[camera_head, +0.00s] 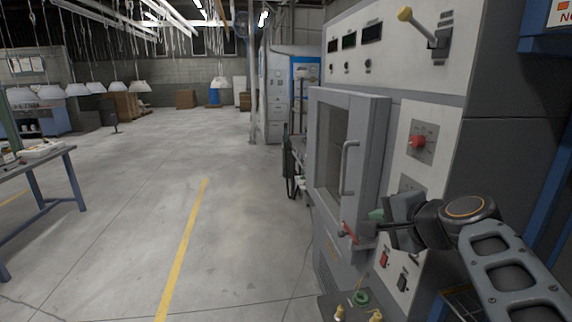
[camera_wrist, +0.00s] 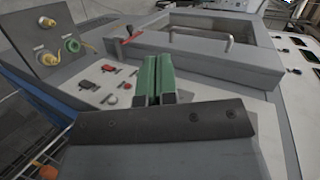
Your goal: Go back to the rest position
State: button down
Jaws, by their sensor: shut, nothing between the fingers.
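My gripper (camera_head: 377,215) is in front of the grey machine's control panel in the head view, below and right of the machine's door. In the wrist view, its green fingertips (camera_wrist: 157,78) are together, with nothing between them. They appear apart from the panel, though the exact gap cannot be told. My arm reaches in from the lower right of the head view.
The machine door (camera_head: 351,150) with its bar handle looks closed. A red-handled lever (camera_head: 349,232), a red knob (camera_head: 418,141) and a yellow-tipped lever (camera_head: 424,28) stick out nearby. A blue-framed workbench (camera_head: 48,168) stands left. The floor between is clear.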

jog(key=s+a+f+n+g+h+p, duration=0.1)
jog(key=s+f+n+g+h+p, duration=0.1)
jog(key=s+f+n+g, duration=0.2)
jog(key=s+a+f+n+g+h+p, duration=0.1)
jog(key=s+f+n+g+h+p, duration=0.1)
jog(key=s+f+n, duration=0.6)
jog(key=shift+s+a+f+n+g+h, duration=0.35)
jog(key=shift+f+g, duration=0.75)
jog(key=shift+f, duration=1.3)
jog(key=shift+w, duration=0.1)
